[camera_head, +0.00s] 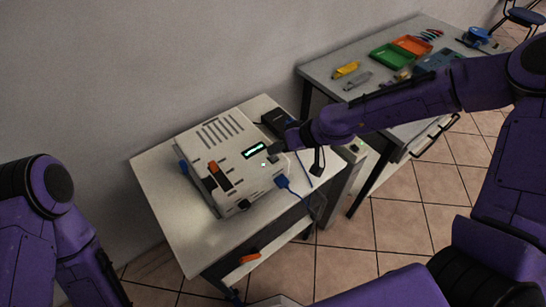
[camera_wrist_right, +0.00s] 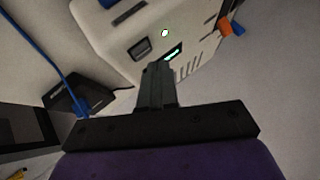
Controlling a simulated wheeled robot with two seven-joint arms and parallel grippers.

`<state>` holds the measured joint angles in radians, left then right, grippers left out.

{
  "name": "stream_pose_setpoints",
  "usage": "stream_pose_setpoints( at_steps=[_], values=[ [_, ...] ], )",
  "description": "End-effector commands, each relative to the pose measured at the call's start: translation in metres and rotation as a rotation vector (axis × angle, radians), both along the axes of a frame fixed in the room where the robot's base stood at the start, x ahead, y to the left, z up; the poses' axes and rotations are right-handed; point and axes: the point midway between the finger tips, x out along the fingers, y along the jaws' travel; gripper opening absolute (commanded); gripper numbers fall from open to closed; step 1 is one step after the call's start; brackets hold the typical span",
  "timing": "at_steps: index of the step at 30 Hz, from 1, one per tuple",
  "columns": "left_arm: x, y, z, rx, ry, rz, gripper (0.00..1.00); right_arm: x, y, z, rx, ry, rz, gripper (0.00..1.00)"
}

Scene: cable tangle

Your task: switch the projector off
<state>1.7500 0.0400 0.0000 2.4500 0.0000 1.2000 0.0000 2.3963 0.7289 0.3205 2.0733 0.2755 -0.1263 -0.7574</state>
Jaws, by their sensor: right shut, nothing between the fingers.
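The projector, a white box (camera_head: 213,152) with vent slots, stands on the small light table. Its small teal display (camera_head: 256,150) is lit. My left gripper is out of frame.
A black box (camera_head: 279,119) sits behind the projector on the light table (camera_head: 165,205). Blue cables (camera_head: 288,186) run from the projector. A grey workbench (camera_head: 330,68) at the back right holds a green tray (camera_head: 391,56), an orange tray (camera_head: 412,45) and tools.

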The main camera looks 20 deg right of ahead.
Motion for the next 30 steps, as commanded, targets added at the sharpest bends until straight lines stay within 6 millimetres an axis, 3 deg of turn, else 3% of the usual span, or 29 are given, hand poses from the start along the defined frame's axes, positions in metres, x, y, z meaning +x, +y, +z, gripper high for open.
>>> stream_pose_setpoints(
  at_steps=[30],
  values=[
    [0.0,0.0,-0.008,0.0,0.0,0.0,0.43,0.0,0.0,-0.01,0.0,0.0,0.0,0.0]
  ],
)
